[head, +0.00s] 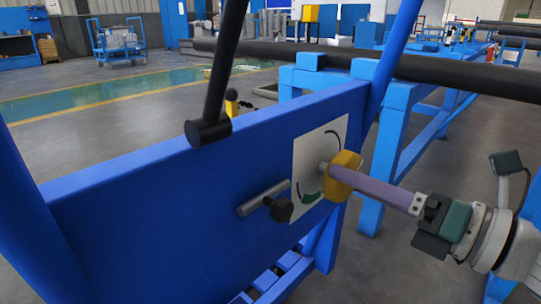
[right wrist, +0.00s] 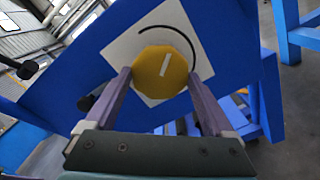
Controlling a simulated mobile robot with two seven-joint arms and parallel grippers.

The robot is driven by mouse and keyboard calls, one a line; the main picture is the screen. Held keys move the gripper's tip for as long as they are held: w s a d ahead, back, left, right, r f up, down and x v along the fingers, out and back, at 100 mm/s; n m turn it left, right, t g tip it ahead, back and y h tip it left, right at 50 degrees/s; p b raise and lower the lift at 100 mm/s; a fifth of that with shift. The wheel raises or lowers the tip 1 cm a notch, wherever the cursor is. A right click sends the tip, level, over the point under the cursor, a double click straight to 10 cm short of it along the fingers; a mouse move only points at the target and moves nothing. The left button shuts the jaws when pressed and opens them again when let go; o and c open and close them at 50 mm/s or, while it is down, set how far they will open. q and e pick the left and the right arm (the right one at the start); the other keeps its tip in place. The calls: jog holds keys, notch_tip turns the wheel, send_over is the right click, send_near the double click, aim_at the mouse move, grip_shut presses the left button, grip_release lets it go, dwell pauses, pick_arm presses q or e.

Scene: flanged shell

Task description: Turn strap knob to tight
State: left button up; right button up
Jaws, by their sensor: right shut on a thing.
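The strap knob (head: 345,174) is a yellow, many-sided knob on a short shaft. It stands out from a white plate (head: 303,153) on a blue panel. The plate carries a black arc and a green arc. My right gripper (head: 352,178) reaches in from the right with its purple fingers at the knob. In the right wrist view, the knob (right wrist: 160,73) sits between the two fingertips (right wrist: 160,80), which are shut on its sides. A white mark on its face slants slightly from upright. My left gripper is not in view.
A dark post (head: 220,80) rises above the panel's top edge. Blue stands (head: 390,125) carry a long dark pipe (head: 440,70) behind.

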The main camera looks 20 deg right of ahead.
jog(key=shift+r+m+p, duration=0.1)
jog(key=shift+m+p, duration=3.65)
jog(key=shift+m, duration=10.95)
jog(key=o, duration=1.1)
